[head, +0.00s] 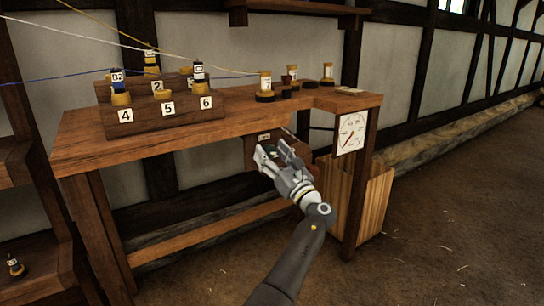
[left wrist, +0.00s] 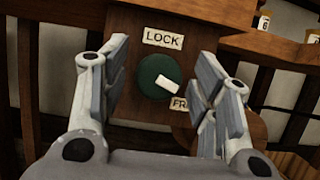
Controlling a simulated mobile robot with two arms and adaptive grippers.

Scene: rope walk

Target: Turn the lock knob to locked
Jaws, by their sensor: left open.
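The lock knob (left wrist: 152,74) is a round dark green disc on a brown wooden panel. Its white pointer slants down to the right, toward the partly hidden lower label (left wrist: 179,103), of which "FR" shows. The "LOCK" label (left wrist: 163,39) is above the knob. My left gripper (left wrist: 162,72) is open, with one finger on each side of the knob in the picture; I cannot tell whether they touch it. In the head view my left gripper (head: 273,155) is in front of the panel under the bench and covers most of the knob. My right gripper is not in view.
Open floor lies to the right.

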